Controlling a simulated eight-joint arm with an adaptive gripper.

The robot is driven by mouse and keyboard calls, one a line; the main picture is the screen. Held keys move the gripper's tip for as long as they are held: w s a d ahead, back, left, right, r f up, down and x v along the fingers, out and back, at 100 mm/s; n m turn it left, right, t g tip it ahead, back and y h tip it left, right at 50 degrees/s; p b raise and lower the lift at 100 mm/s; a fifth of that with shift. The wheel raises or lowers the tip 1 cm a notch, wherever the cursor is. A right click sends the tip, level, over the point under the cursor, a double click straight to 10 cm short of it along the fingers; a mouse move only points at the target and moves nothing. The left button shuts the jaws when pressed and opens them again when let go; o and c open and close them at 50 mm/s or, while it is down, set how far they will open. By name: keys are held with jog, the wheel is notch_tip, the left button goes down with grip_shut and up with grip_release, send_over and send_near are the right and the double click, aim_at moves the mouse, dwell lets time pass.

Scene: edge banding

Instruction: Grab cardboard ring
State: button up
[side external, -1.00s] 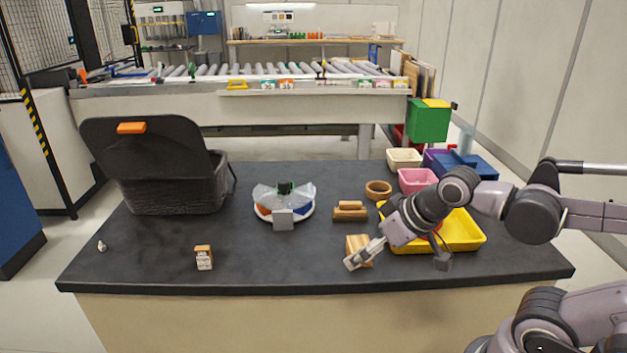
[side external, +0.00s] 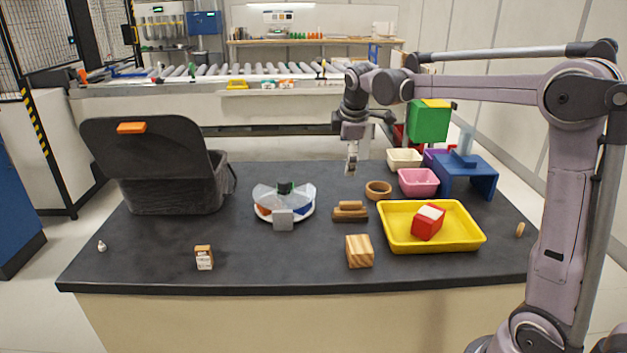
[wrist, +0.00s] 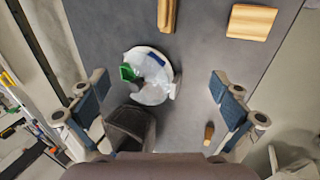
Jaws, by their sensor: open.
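The cardboard ring (side external: 378,190) lies flat on the dark table in the side view, a brown band with an open middle. It stands between the brush-like wooden piece and the pink bin. I cannot make it out in the wrist view. My gripper (side external: 352,166) hangs pointing down above the far part of the table, a little left of the ring and apart from it. In the wrist view, my gripper (wrist: 158,84) has its two fingers spread wide with nothing held between them.
A wooden brush-like piece (side external: 350,214), a wood block (side external: 360,252) and a yellow tray (side external: 393,241) with a red box (side external: 428,223) lie nearby. The pink bin (side external: 418,182) and blue stand (side external: 480,177) are right. A round clear-topped dispenser (side external: 284,208) and black bin (side external: 170,190) stand left.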

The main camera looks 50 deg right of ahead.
jog(key=w+d+f+n+g, duration=0.25)
jog(key=w+d+f, duration=0.2)
jog(key=d, duration=0.65)
jog(key=n+g+h, duration=0.1)
jog(key=n+g, duration=0.1)
jog(key=n, duration=0.3)
send_near(378, 186)
jog(key=s+a+f, duration=0.2)
jog(key=shift+s+a, duration=0.2)
jog(key=shift+a, duration=0.05)
jog(key=shift+x, duration=2.6)
jog(key=shift+s+d, duration=0.1)
jog(key=c, duration=0.8)
